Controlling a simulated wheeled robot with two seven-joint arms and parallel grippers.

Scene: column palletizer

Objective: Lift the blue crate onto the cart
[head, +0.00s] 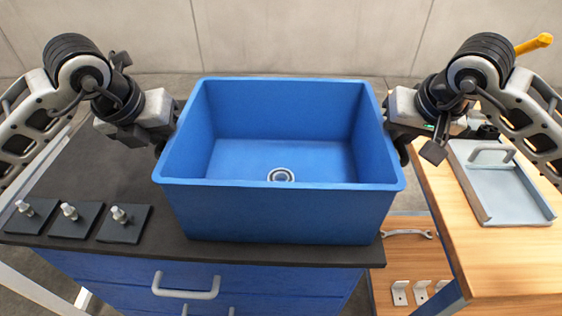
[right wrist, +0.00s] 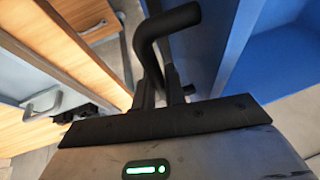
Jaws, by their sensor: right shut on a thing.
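The blue crate (head: 280,212) is upright on, or just above, the dark top (head: 100,165) of a blue drawer unit; I cannot tell if there is a gap beneath it. My left gripper (head: 163,140) is at the crate's left side, its fingertips mostly hidden. My right gripper (head: 402,140) is at the crate's right side. In the right wrist view, my right gripper (right wrist: 172,95) is shut around a black bent bar (right wrist: 155,40) beside the crate's blue wall (right wrist: 240,45). I cannot tell which piece of furniture is the cart.
A round silver piece (head: 281,175) lies on the crate floor. Several dark plates with metal knobs (head: 68,212) sit at the dark top's left front. A wooden-topped bench (head: 470,260) at right holds a grey tray (head: 505,190). A gap separates it from the drawer unit.

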